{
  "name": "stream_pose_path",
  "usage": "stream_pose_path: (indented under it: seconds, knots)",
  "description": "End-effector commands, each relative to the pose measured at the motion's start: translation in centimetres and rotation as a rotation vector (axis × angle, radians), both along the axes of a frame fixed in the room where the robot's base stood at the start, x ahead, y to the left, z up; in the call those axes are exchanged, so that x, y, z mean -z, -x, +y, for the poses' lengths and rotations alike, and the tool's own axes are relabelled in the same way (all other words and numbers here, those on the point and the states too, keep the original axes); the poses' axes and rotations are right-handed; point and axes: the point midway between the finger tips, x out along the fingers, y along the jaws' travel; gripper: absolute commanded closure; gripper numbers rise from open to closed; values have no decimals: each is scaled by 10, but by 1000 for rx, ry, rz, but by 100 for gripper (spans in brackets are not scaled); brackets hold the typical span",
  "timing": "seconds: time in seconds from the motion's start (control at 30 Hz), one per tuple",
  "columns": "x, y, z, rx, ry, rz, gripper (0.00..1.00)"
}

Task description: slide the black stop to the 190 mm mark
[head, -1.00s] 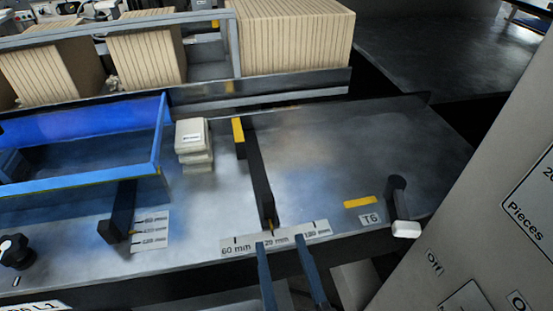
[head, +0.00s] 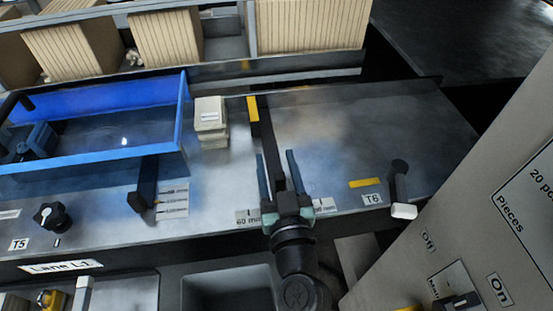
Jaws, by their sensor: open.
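The black stop (head: 267,138) is a long dark bar with a yellow far end, lying across the metal table. Its near end is hidden by my gripper. A white scale strip (head: 245,217) lies at its near end. "60 mm" shows at the left and a partly covered "mm" mark at the right; the middle is hidden behind my gripper. My gripper (head: 275,153) is open, with one finger on each side of the bar in the picture. I cannot tell whether either finger touches it.
A blue tray (head: 183,125) and a stack of pale blocks (head: 210,122) stand left of the stop. A shorter black bar (head: 146,184) is farther left. A black post with a white end (head: 399,187) stands right, near the T6 label (head: 372,199). Table between stop and post is mostly clear.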

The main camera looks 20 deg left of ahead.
Motion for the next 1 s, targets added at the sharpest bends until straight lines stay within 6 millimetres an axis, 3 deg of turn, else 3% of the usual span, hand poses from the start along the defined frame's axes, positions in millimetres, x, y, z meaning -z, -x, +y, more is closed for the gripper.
stream_pose_path:
  seconds: [0.2, 0.5, 1.0]
  knots:
    - [0, 0, 0, 0, 0, 0, 45]
    - [0, 0, 0, 0, 0, 0, 99]
    - [0, 0, 0, 0, 0, 0, 100]
